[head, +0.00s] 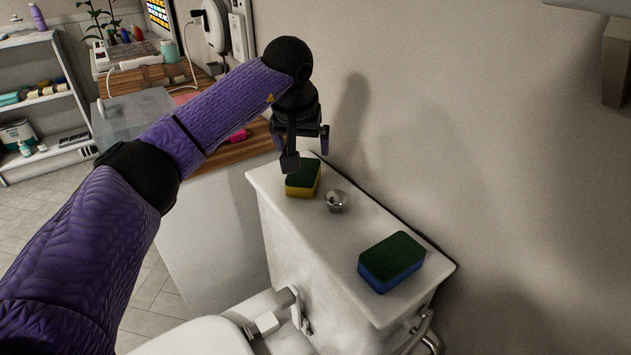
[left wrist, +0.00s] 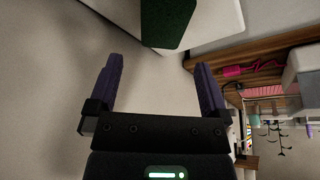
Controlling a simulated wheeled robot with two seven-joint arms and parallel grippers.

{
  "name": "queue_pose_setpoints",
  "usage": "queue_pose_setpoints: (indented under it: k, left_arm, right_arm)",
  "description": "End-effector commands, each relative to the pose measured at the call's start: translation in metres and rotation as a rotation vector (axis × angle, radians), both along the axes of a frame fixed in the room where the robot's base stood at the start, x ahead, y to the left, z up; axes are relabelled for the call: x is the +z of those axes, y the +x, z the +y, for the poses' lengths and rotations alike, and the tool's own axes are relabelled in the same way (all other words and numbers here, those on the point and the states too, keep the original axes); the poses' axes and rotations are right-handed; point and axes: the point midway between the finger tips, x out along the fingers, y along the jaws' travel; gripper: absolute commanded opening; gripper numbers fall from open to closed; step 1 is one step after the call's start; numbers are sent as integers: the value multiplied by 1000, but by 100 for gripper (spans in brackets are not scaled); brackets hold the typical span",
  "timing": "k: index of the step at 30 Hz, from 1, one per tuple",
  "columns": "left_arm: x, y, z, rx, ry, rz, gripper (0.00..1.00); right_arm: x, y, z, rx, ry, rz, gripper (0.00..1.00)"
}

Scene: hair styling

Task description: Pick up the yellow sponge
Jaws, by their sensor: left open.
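The yellow sponge (head: 303,178) has a dark green top and lies at the far end of the white toilet tank lid (head: 345,245). My left gripper (head: 307,148) hangs above and just behind the sponge, with its fingers apart and nothing between them. One finger overlaps the sponge's top edge in the head view; I cannot tell if they touch. In the left wrist view, the sponge's green face (left wrist: 170,20) shows at the top, beyond the spread fingers (left wrist: 158,65). My right gripper is out of view.
A blue sponge with a green top (head: 391,261) lies at the near end of the lid. A round metal flush button (head: 337,202) stands between the sponges. The wall (head: 480,140) runs close behind the tank. A wooden counter (head: 245,148) with a pink item lies beyond.

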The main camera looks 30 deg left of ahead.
Motion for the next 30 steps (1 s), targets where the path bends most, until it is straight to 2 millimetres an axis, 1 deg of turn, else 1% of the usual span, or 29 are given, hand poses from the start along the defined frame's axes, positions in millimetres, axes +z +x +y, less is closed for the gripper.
queue_pose_setpoints:
  k: [1, 3, 8, 11, 12, 14, 16, 21, 23, 24, 29, 30]
  left_arm:
    - [-17, 4, 1, 0, -1, 5, 100]
    - [-28, 8, 3, 2, -3, 4, 100]
    - [-43, 14, 6, 0, -2, 2, 100]
    - [-64, 18, 9, 2, -3, 6, 100]
    - [-73, 20, 11, 1, -3, 7, 100]
    - [-83, 24, 13, 2, -4, 7, 100]
    - [-87, 27, 14, 1, -3, 4, 100]
    - [-81, 26, 14, 0, -2, 0, 100]
    - [-81, 26, 14, 0, -2, 0, 87]
    - [-81, 26, 14, 0, -2, 0, 79]
    - [-81, 26, 14, 0, -2, 0, 45]
    - [-81, 26, 14, 0, -2, 0, 36]
  right_arm:
    - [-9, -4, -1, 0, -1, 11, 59]
    - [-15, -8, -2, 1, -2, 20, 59]
    - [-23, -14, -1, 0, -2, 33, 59]
    - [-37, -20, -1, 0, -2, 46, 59]
    - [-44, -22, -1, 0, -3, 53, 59]
    - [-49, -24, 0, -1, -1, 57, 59]
    - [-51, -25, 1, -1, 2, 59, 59]
    - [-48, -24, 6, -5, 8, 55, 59]
    - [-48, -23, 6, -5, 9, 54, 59]
    - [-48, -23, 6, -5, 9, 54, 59]
    - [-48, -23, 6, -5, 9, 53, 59]
    - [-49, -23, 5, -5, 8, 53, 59]
